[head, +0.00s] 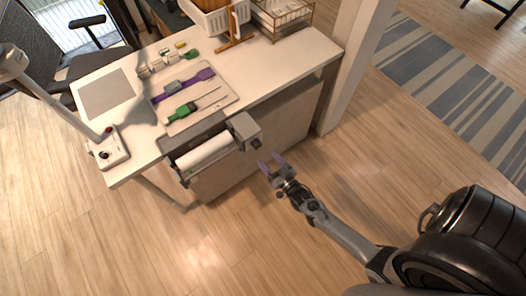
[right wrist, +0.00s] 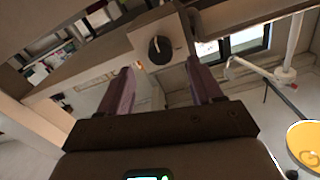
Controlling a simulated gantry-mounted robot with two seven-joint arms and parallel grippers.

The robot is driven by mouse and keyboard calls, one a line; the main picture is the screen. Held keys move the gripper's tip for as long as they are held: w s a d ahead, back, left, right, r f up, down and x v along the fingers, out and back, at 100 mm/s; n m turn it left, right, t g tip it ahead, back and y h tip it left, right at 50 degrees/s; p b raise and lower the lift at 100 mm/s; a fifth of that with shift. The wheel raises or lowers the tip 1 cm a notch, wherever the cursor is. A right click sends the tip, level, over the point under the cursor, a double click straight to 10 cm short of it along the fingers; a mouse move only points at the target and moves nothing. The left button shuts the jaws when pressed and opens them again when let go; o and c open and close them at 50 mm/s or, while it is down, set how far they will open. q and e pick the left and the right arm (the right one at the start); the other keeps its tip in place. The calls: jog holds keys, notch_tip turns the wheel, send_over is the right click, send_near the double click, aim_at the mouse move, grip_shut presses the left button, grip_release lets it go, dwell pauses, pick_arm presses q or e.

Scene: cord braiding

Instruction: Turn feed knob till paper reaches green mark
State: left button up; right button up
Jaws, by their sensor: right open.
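A paper feeder with a white paper roll (head: 205,150) hangs at the front edge of the table. A grey box (head: 244,127) forms its right end. The dark round feed knob (head: 256,143) sits on that box's outer face; the right wrist view shows it large, with a pale pointer line (right wrist: 160,50). A small green spot (head: 187,175) shows near the feeder's left end; I cannot tell if it is the mark. My right gripper (head: 271,167) is open and empty, just short of the knob. In the right wrist view its fingers (right wrist: 160,78) straddle the knob's line, apart from it. My left gripper is out of view.
The white table (head: 290,62) bears a tray with a purple strap (head: 182,85) and a green-handled tool (head: 181,111). A white lamp base (head: 108,150) stands at the left corner. A white basket (head: 213,18) is at the back.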

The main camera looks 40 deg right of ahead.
jog(key=s, duration=0.3)
jog(key=shift+s+a, duration=0.25)
jog(key=shift+s, duration=0.15)
